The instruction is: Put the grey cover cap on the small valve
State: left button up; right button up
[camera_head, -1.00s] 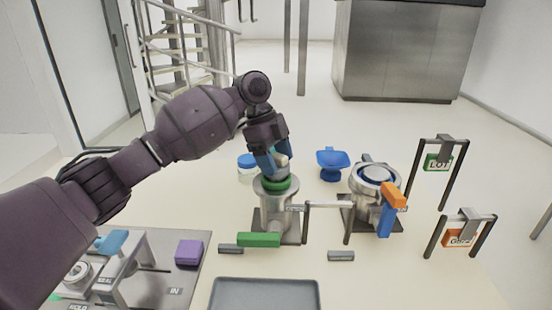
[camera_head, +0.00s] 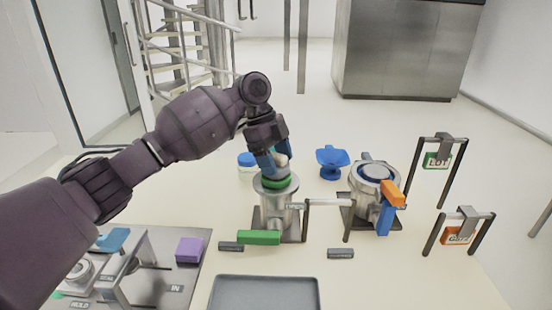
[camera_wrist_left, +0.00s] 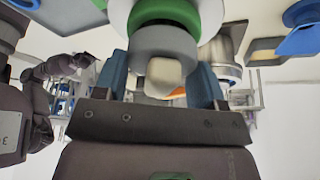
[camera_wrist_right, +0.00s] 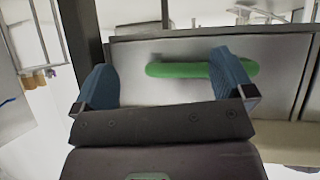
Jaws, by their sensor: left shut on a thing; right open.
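The small valve (camera_head: 279,212) is a steel body on a dark base plate, with a green ring (camera_head: 277,183) at its top. My left gripper (camera_head: 276,162) is above it, pointing down, with its blue fingers shut on the cream knob (camera_wrist_left: 163,76) of the grey cover cap (camera_wrist_left: 166,40). In the left wrist view the cap lies right against the green ring (camera_wrist_left: 178,12), roughly in line with it. I cannot tell whether it is fully seated. My right gripper (camera_wrist_right: 170,85) is open and empty, in front of a grey panel with a green handle (camera_wrist_right: 195,69); it is outside the head view.
A larger valve (camera_head: 374,186) with a blue ring and an orange and blue handle stands at the right. A blue funnel-like cup (camera_head: 331,163) and a blue-lidded jar (camera_head: 247,163) are behind. An empty grey tray (camera_head: 264,294), a purple block (camera_head: 189,249) and two sign stands are around.

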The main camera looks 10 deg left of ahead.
pick_arm(q)
jog(key=shift+f, duration=0.15)
pick_arm(e)
jog(key=shift+w+r, duration=0.1)
pick_arm(q)
jog(key=o, duration=1)
jog(key=shift+o, duration=0.2)
jog(key=shift+s+r+p, duration=0.1)
jog(key=shift+r+p, duration=0.5)
jog(key=shift+r, duration=0.5)
jog(key=shift+a+r, duration=0.1)
jog(key=shift+r, duration=0.15)
jog(key=shift+r+p, duration=0.45)
jog(key=shift+r, duration=0.15)
jog(key=shift+r+p, duration=0.65)
jog(key=shift+r, duration=0.6)
pick_arm(e)
jog(key=shift+t, duration=0.5)
jog(key=shift+w+a+r, duration=0.1)
jog(key=shift+w+r, duration=0.15)
jog(key=shift+r, duration=0.65)
jog(key=shift+w+d+r, duration=0.1)
jog(key=shift+w+r, duration=0.2)
jog(key=shift+r, duration=0.6)
jog(key=shift+w+a+r, duration=0.1)
jog(key=shift+w+r, duration=0.15)
jog(key=shift+r, duration=0.65)
